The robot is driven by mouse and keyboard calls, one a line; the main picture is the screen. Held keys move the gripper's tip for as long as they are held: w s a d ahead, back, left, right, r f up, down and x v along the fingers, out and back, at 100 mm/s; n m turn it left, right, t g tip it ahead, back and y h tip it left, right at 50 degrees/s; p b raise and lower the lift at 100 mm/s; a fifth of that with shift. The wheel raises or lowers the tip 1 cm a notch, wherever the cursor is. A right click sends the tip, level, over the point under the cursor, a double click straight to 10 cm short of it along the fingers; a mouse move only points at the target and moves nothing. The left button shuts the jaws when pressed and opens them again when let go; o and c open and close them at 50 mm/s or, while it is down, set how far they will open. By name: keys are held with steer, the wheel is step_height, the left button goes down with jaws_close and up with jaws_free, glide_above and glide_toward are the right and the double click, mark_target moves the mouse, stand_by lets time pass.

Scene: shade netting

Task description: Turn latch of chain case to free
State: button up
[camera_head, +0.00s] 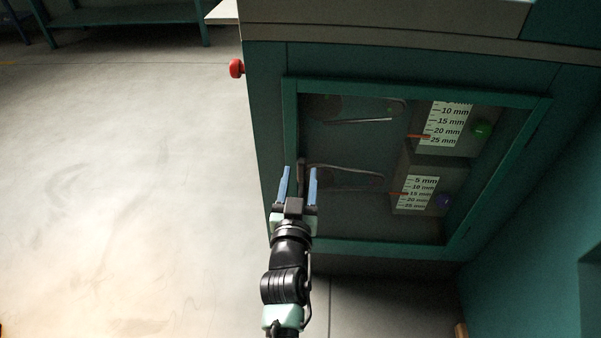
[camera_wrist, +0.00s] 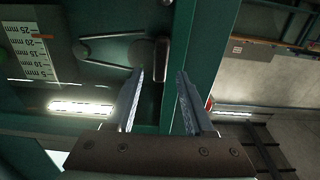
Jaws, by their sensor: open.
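The chain case is a teal cabinet with a framed clear window (camera_head: 400,92); the frame edge also shows in the wrist view (camera_wrist: 207,45). Its latch looks like a small dark upright handle (camera_head: 301,165) at the window's left edge. In the wrist view the latch (camera_wrist: 162,58) lies beside the teal frame, just beyond the fingertips. My gripper (camera_head: 298,172) is open, with two blue-grey fingers pointing at the case. In the wrist view its fingertips (camera_wrist: 160,72) stand on either side of the latch's line, with nothing held. Whether they touch it cannot be told.
Behind the window are belt loops (camera_head: 345,175), mm scales (camera_head: 418,190), a green knob (camera_head: 481,128) and a blue knob (camera_head: 444,201). A red button (camera_head: 237,68) sticks out at the cabinet's left side. The floor to the left is clear. A teal bench (camera_head: 125,15) stands at the back.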

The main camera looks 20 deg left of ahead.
mark_target(302, 167)
steer(key=shift+x, duration=1.15)
steer(key=shift+c, duration=0.3)
jaws_close()
